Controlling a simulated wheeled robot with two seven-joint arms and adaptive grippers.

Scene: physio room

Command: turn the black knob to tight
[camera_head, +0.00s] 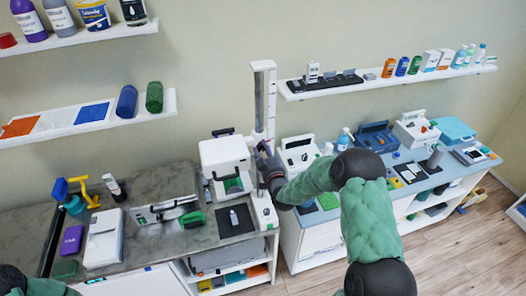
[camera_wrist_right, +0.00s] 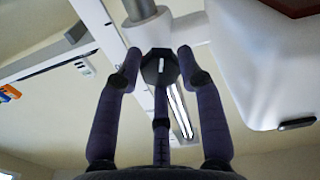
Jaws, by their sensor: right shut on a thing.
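The black knob (camera_wrist_right: 160,70) shows in the right wrist view, with a white line on its face. It sits on a pale upright column (camera_head: 264,95), seen in the head view. My right gripper (camera_head: 264,162) is at the column, to the right of a white boxy device (camera_head: 224,152). In the right wrist view its fingers (camera_wrist_right: 160,85) are around the knob and shut on it. The knob is hidden behind the gripper in the head view. I cannot read any tight marking. My left gripper is out of view.
The white device stands close to the left of my right gripper. A grey counter (camera_head: 160,240) holds a white case (camera_head: 104,238) and tools. A second counter on the right holds several devices. Wall shelves (camera_head: 390,82) carry bottles and boxes.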

